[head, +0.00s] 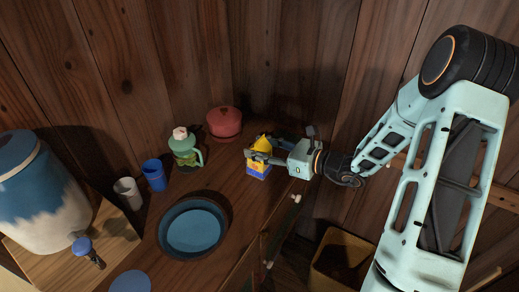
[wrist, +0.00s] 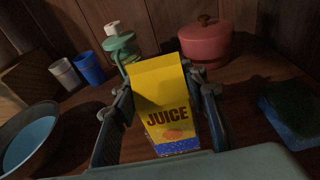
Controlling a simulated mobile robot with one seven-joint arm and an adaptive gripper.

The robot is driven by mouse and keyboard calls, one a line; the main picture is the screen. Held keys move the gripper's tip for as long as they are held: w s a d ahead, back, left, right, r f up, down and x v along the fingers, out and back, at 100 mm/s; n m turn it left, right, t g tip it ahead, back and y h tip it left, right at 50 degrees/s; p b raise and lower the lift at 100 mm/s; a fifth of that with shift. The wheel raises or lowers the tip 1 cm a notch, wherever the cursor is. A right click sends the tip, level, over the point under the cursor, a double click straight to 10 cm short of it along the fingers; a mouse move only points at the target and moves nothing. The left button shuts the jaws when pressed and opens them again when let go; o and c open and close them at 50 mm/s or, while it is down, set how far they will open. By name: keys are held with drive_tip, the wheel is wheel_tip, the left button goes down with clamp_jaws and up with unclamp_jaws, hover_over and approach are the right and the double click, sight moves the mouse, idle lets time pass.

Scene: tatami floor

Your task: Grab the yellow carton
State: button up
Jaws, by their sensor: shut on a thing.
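The yellow carton (wrist: 162,98) stands upright between my gripper's fingers in the wrist view, with "JUICE" printed on its front and a blue band at its bottom. In the head view the carton (head: 258,168) is on or just above the wooden surface, partly covered by the fingers; I cannot tell whether its base touches. My gripper (head: 262,157) reaches in from the right and is shut on the carton. In the wrist view my gripper (wrist: 160,105) has one finger on each side of it.
A green pitcher (head: 185,150) and a red lidded pot (head: 224,122) stand behind the carton. A blue bowl (head: 193,229), a blue cup (head: 154,175) and a grey cup (head: 128,192) are to the left.

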drive_tip(key=s+r+p, duration=1.1)
drive_tip(key=s+r, duration=0.1)
drive_tip(key=shift+s+a+p, duration=0.35)
drive_tip(key=shift+p, duration=0.05)
drive_tip(key=shift+s+r+p, duration=0.15)
drive_tip(key=shift+s+p, duration=0.4)
drive_tip(key=shift+p, duration=0.65)
drive_tip(key=shift+a, duration=0.1)
drive_tip(key=shift+s, duration=0.2)
